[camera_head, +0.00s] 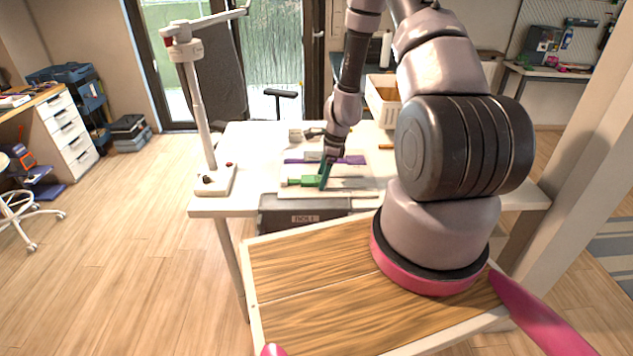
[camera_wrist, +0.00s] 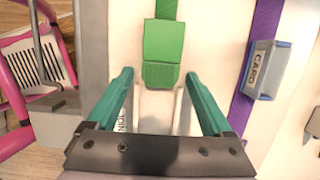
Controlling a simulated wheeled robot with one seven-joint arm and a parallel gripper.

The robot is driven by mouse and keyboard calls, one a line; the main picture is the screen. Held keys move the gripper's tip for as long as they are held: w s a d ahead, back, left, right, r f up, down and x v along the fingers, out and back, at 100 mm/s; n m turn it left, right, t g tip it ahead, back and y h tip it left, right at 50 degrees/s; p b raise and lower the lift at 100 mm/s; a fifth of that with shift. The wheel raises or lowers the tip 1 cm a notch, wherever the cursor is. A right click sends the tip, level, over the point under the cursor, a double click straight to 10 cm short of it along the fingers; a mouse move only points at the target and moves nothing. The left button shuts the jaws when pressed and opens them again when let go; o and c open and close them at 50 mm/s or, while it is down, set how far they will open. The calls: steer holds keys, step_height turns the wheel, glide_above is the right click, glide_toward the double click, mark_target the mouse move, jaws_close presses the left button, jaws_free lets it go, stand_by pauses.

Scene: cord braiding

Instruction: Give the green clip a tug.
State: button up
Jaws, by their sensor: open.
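The green clip (camera_wrist: 163,45) sits on the end of a green strap on the pale board, straight ahead of my gripper in the wrist view. In the head view the green clip (camera_head: 305,181) lies on the board (camera_head: 358,190), left of my gripper (camera_head: 325,174). In the wrist view my gripper (camera_wrist: 157,85) is open, its two teal fingers apart. The clip's near ridged end lies between and just beyond the fingertips, with gaps on both sides. I cannot tell the height between fingers and clip.
A purple strap (camera_wrist: 257,40) with a grey-blue clip (camera_wrist: 262,70) runs to the right in the wrist view. A white stand (camera_head: 215,181) with a tall post is on the table's left. A cream crate (camera_head: 384,100) stands at the back right. A dark grey box (camera_head: 290,221) hangs at the front edge.

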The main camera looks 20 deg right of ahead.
jaws_close()
steer(key=shift+d, duration=0.15)
stand_by(0.4)
stand_by(0.5)
steer(key=shift+o, duration=1.2)
jaws_free()
steer(key=shift+v, duration=2.95)
